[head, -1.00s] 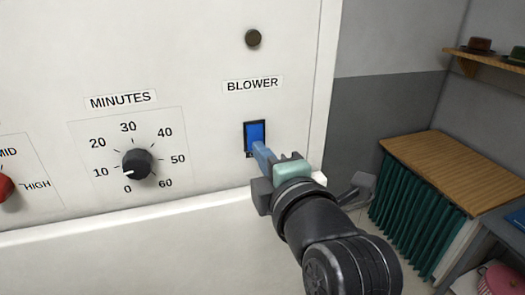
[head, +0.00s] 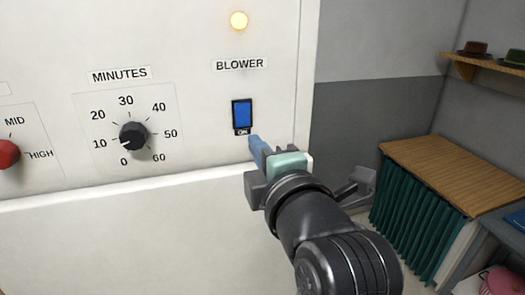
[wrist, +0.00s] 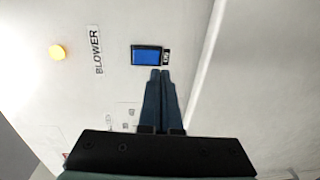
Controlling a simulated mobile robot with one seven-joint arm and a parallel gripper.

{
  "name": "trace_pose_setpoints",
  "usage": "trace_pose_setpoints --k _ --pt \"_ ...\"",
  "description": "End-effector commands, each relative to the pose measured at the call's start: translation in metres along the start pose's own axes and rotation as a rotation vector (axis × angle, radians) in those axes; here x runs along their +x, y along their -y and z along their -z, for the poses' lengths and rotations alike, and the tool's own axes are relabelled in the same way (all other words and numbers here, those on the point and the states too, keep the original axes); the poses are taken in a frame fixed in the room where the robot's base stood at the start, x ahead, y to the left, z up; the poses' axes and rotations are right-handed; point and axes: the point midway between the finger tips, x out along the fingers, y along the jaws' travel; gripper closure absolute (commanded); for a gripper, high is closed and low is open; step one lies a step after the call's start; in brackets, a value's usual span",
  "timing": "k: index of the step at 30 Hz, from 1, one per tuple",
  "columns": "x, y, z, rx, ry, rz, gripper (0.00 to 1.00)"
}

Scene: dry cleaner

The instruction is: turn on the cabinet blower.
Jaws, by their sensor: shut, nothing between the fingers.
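The blower switch (head: 242,113) is a blue rocker in a black frame on the white cabinet panel, under the BLOWER label (head: 240,64). An ON mark shows at its lower edge. The round lamp (head: 239,20) above the label glows yellow. My gripper (head: 254,142) is shut and empty, its blue fingertips just below and right of the switch. They look apart from the rocker in the head view. In the wrist view the closed fingertips (wrist: 160,74) lie beside the ON end of the switch (wrist: 146,56), and the lamp (wrist: 57,52) is lit there too.
A black MINUTES dial (head: 132,136) points near 0, left of the switch. A red knob (head: 8,154) sits at the far left. A wooden-topped counter (head: 455,170) with a green curtain and a hat shelf (head: 490,64) stand at the right.

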Motion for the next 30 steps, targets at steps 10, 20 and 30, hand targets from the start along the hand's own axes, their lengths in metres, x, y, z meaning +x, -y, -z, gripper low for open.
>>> trace_pose_setpoints --k 10,20,30 --pt "-0.072 0.019 -0.003 -0.001 0.007 -0.004 1.00" --pt "-0.088 0.019 -0.002 0.000 0.005 -0.001 1.00" --pt "-0.086 0.011 0.000 0.063 0.015 -0.042 1.00"
